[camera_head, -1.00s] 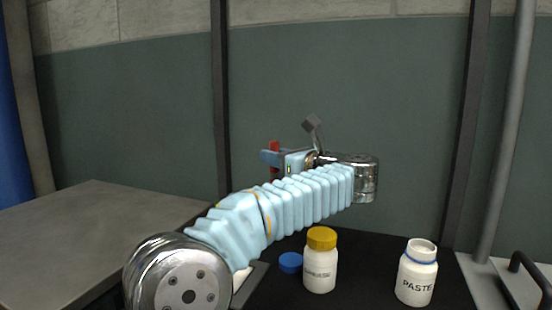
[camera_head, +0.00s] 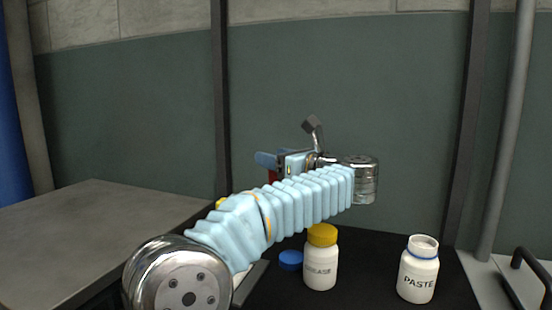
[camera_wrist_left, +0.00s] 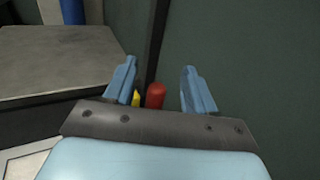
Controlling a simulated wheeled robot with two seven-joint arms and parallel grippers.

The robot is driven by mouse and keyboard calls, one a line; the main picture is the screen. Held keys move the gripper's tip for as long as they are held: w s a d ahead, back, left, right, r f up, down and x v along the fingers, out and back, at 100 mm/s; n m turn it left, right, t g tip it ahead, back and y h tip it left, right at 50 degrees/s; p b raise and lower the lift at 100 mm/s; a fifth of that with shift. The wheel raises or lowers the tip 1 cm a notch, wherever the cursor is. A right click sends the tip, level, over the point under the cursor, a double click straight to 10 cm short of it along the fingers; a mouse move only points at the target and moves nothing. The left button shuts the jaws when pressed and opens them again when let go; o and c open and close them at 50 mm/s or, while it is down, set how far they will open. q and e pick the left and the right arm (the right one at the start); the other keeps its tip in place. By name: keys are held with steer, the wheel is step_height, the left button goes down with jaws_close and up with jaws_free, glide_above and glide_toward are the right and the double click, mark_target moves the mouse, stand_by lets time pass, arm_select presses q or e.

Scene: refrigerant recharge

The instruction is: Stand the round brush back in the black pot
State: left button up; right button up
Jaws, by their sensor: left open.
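My left gripper (camera_head: 268,160) is held above the dark surface behind my arm. In the left wrist view its two blue fingers (camera_wrist_left: 159,68) are spread apart. A red round-topped thing (camera_wrist_left: 155,95), perhaps the brush's handle, shows between them with a gap on each side. Its lower part is hidden by the gripper's body. In the head view only a bit of red (camera_head: 275,176) shows just below the fingers. I cannot make out bristles. The black pot cannot be made out; my arm covers that area. My right gripper is not in view.
A yellow-capped jar (camera_head: 320,262), a blue cap (camera_head: 290,260) and an open white PASTE jar (camera_head: 418,270) stand on the black top. A yellow tip (camera_wrist_left: 136,97) shows beside the red thing. A grey table (camera_head: 90,225) lies left; a green wall is behind.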

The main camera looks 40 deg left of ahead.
arm_select(q)
steer(key=shift+d, duration=0.1)
steer(key=s+d+b, duration=0.2)
steer(key=d, duration=1.1)
steer(key=shift+s+d, duration=0.15)
steer(key=shift+d, duration=0.05)
